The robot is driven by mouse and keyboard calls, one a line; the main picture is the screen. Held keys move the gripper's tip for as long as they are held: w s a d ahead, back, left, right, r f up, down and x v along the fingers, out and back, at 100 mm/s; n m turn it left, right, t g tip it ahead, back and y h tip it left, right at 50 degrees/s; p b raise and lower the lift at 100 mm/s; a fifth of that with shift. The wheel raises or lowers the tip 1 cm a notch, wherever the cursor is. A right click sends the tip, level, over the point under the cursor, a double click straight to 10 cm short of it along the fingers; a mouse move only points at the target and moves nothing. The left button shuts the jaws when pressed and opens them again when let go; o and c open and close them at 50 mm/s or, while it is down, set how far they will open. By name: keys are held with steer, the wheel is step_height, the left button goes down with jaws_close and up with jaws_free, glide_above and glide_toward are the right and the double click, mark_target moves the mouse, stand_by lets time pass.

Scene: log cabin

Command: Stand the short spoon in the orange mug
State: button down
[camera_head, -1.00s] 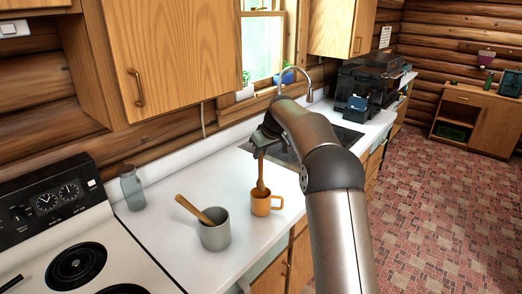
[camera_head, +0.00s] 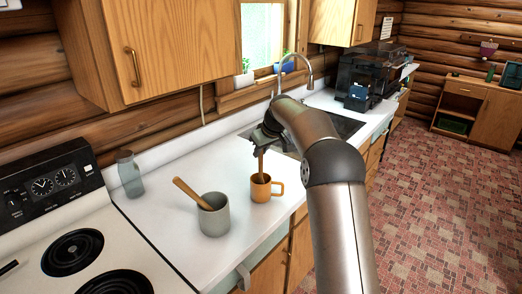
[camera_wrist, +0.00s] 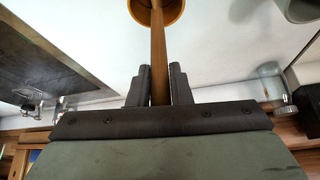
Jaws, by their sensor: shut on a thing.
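The orange mug (camera_head: 264,190) stands upright on the white counter, its handle to the right. My gripper (camera_head: 263,143) is above the mug, its jaws shut on the wooden short spoon (camera_head: 261,163). The spoon is close to upright, and its lower end is inside the mug, hidden by the wall. In the wrist view the spoon (camera_wrist: 158,50) runs from between the fingers (camera_wrist: 160,80) into the orange mug's mouth (camera_wrist: 157,12). I cannot tell whether the spoon touches the bottom.
A grey mug (camera_head: 214,218) with another wooden utensil (camera_head: 190,191) leaning in it stands to the left. A glass jar (camera_head: 129,174) is by the wall, next to the stove (camera_head: 75,262). The sink (camera_head: 338,130) lies behind my arm.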

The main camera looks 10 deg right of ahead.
steer(key=c, duration=1.2)
jaws_free()
steer(key=shift+c, duration=0.2)
steer(key=b+v, duration=0.2)
steer(key=v, duration=1.5)
steer(key=shift+r, duration=0.2)
steer(key=shift+s, duration=0.15)
steer(key=s+a+f+m+g+h, duration=0.1)
steer(key=s+f, duration=0.6)
steer(key=s, duration=0.7)
steer(key=s+a+f+m+g, duration=0.1)
steer(key=s+f, duration=0.6)
steer(key=s, duration=0.8)
steer(key=s+a+f+m+g+h, duration=0.1)
steer(key=s+a+f+m+g, duration=0.1)
steer(key=s+f, duration=0.6)
steer(key=s+m, duration=0.1)
steer(key=s, duration=0.5)
steer(key=shift+s+m+h, duration=0.3)
